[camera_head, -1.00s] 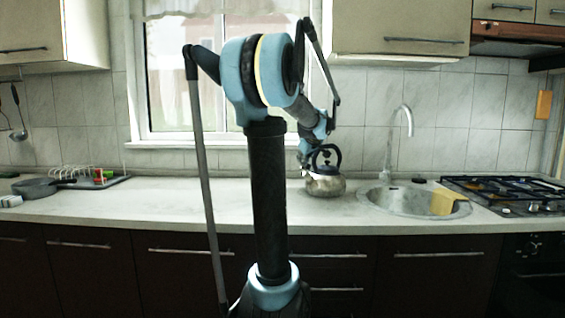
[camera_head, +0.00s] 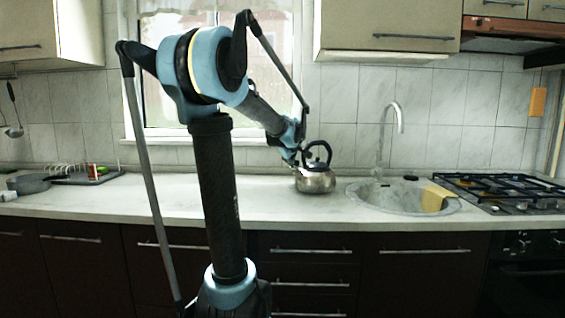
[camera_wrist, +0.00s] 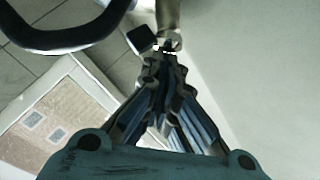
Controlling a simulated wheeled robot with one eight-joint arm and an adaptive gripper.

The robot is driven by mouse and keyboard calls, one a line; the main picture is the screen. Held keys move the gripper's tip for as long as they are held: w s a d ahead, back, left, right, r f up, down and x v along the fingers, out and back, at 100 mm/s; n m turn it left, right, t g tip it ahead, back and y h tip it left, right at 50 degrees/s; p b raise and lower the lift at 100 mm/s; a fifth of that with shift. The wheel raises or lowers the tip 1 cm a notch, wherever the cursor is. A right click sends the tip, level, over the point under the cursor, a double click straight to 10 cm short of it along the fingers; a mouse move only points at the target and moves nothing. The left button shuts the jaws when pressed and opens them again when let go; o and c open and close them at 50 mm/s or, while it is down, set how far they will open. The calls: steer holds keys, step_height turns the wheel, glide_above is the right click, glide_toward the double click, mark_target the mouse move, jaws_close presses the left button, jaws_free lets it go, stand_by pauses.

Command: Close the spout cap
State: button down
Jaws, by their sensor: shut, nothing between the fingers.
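A metal kettle (camera_head: 315,180) with a tall black handle (camera_head: 317,147) stands on the counter left of the sink. In the wrist view the black handle (camera_wrist: 62,38) curves across the upper left. A pale metal part that looks like the spout (camera_wrist: 168,14) comes down from the top edge. A small black block, likely the spout cap (camera_wrist: 142,39), sits just left of it. My gripper (camera_wrist: 167,62) is shut and empty, its tips just below the spout and block; contact cannot be told. In the head view my gripper (camera_head: 293,160) is at the kettle's upper left.
The sink (camera_head: 385,197), faucet (camera_head: 391,125) and yellow cloth (camera_head: 434,198) are right of the kettle, with the gas hob (camera_head: 500,188) beyond. A pan (camera_head: 30,184) and dish rack (camera_head: 85,174) are far left. The counter (camera_head: 140,200) between is mostly clear.

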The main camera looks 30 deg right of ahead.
steer(key=shift+f, duration=0.15)
stand_by(0.6)
steer(key=shift+d, duration=0.1)
stand_by(0.7)
steer(key=shift+d, duration=0.6)
steer(key=s+a+r, duration=0.6)
steer(key=r, duration=0.2)
steer(key=shift+s+a+r, duration=0.3)
steer(key=shift+s+a, duration=0.1)
